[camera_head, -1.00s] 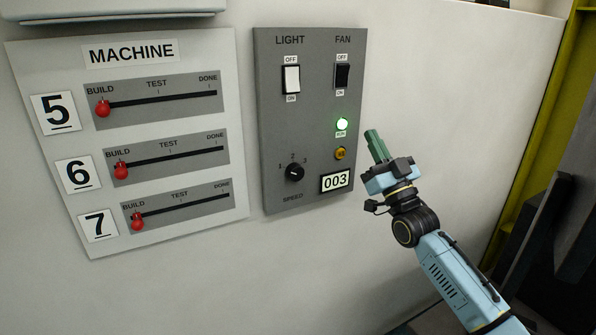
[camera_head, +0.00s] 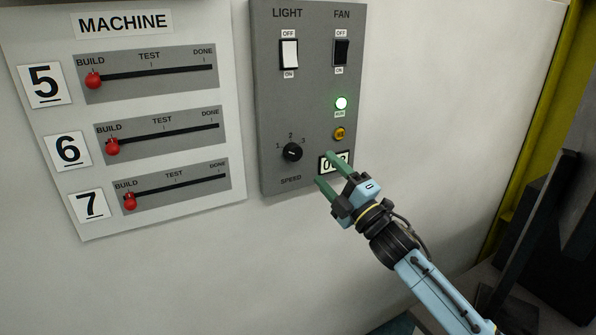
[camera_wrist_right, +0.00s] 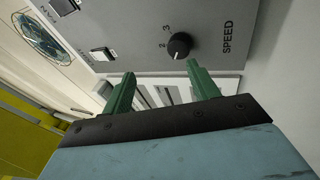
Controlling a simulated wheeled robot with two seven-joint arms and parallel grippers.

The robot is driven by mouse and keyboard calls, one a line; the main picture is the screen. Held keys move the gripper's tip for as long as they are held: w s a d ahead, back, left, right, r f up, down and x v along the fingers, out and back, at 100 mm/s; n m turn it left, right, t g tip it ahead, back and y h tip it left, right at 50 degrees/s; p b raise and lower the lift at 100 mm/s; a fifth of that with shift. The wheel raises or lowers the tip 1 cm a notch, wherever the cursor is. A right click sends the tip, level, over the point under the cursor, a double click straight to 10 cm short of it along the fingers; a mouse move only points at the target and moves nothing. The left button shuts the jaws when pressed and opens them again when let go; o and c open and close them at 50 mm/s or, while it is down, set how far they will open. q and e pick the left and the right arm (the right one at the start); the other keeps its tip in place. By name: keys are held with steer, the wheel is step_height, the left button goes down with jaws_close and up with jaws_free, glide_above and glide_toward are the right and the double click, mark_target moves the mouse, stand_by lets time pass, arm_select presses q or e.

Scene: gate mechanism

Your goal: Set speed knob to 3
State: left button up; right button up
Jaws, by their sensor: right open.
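The speed knob (camera_head: 292,152) is a round black dial on the grey panel, with 1, 2 and 3 around its top. In the right wrist view the knob (camera_wrist_right: 180,46) has a pale mark on its lower side, away from the 3 and seemingly toward the 1, which I cannot see there. My right gripper (camera_head: 327,170) is open and empty, to the lower right of the knob and apart from it. In the right wrist view its two green fingers (camera_wrist_right: 162,79) are spread below the knob. My left gripper is out of view.
The grey panel (camera_head: 273,105) also has a light switch (camera_head: 289,54), a fan switch (camera_head: 341,52), a lit green lamp (camera_head: 341,104), a yellow button (camera_head: 340,134) and a number display (camera_head: 326,163) partly hidden by a finger. A machine board (camera_head: 235,120) with red sliders is at left.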

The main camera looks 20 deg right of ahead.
mark_target(295, 156)
steer(key=s+a+f+n+h+b, duration=0.3)
steer(key=f+n+h+b, duration=0.15)
steer(key=n, duration=1.25)
steer(key=shift+t+h, duration=0.25)
steer(key=shift+t, duration=0.05)
steer(key=p+x, duration=0.1)
steer(key=x, duration=1)
steer(key=shift+w+a+p, duration=0.15)
steer(key=shift+w+p, duration=0.05)
steer(key=shift+p, duration=0.15)
steer(key=shift+w+r, duration=0.15)
steer(key=shift+w, duration=0.35)
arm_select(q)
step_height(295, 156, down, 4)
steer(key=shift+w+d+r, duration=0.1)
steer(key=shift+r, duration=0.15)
arm_select(e)
steer(key=c, duration=1)
steer(key=shift+m, duration=0.3)
